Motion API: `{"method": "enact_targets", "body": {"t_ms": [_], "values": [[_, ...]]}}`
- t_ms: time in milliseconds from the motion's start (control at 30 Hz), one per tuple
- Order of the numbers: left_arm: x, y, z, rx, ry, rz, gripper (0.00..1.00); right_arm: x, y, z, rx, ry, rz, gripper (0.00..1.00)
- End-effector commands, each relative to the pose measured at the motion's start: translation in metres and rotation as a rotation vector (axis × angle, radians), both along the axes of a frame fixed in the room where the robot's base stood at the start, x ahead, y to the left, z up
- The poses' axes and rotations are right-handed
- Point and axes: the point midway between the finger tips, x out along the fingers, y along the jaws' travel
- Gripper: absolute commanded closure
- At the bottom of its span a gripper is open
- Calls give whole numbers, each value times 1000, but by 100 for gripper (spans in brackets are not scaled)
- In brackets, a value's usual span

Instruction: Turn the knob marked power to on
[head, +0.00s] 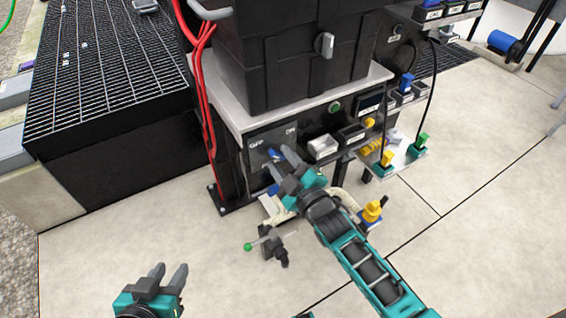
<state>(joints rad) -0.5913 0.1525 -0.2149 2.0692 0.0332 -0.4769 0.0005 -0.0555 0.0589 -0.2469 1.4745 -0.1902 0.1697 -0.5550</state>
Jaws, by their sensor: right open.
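A dark panel (256,165) with white lettering, OFF at the left and what looks like ON at the right, is on the front of the stand below the black box. A small blue part (273,154), perhaps the knob, shows beside my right fingertips; most of it is hidden, and I cannot tell its setting. The word power is not readable. My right gripper (277,160) is open in front of this panel; whether it touches the blue part is unclear. My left gripper (170,270) is open and empty at the bottom left, over the floor.
The black box (290,55) above has a grey knob (324,45). Red hoses (203,85) run down left of the panel. A green-tipped lever (248,246) and a yellow fitting (372,212) are low near my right arm. Floor is clear at left.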

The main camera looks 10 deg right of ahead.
Motion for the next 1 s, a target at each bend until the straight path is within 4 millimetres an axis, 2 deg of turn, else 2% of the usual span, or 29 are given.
{"method": "enact_targets", "body": {"t_ms": [200,600,1000], "values": [[0,0,0,-2,0,1,62,0,0,0,1,1,-1,60],[0,-1,0,-3,2,2,62,0,0,0,1,1,-1,99],[-1,-1,1,-3,3,2,62,0,0,0,18,7,0,100]]}}
